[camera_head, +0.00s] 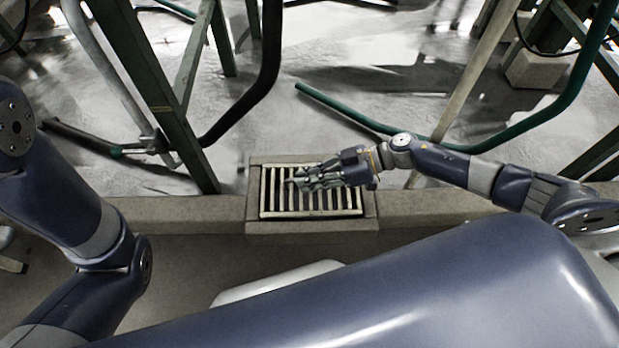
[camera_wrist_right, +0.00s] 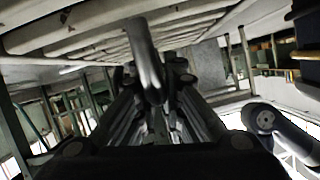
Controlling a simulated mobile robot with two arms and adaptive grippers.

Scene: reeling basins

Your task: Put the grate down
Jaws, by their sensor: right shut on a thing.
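The grate (camera_head: 311,214) is a pale rectangular frame with several parallel bars. In the head view it lies over a square concrete surround (camera_head: 312,227), roughly lined up with it. Whether it rests in the surround or hangs just above it cannot be told. My right gripper (camera_head: 297,182) reaches in from the right over the grate's upper middle and is shut on it. In the right wrist view, pale bars of the grate (camera_wrist_right: 60,40) fill the upper left, close to the right gripper (camera_wrist_right: 155,105). The exact contact is hidden. My left gripper is out of view.
A low concrete kerb (camera_head: 175,215) runs to both sides of the surround. A green metal frame leg (camera_head: 165,95) stands to the left behind it.

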